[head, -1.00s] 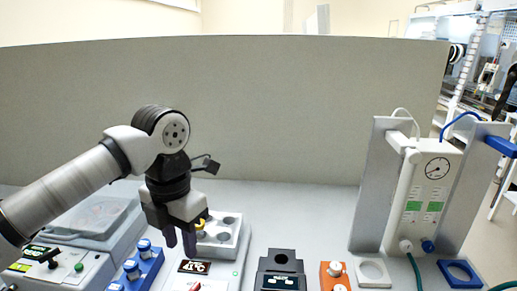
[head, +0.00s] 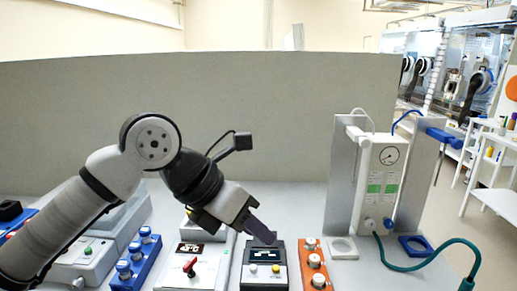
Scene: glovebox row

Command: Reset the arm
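My arm reaches in from the lower left in the head view. My gripper (head: 259,230) points down and to the right, in front of a dark-topped device with a small display (head: 264,276). From this view I cannot tell whether it touches the device. The fingers overlap into one dark shape, so their gap is hidden. No object shows in them.
An orange block (head: 314,262) stands to the right. A gauge unit (head: 380,180) stands between grey plates, with a green hose (head: 450,243). A grey panel (head: 280,110) closes the back.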

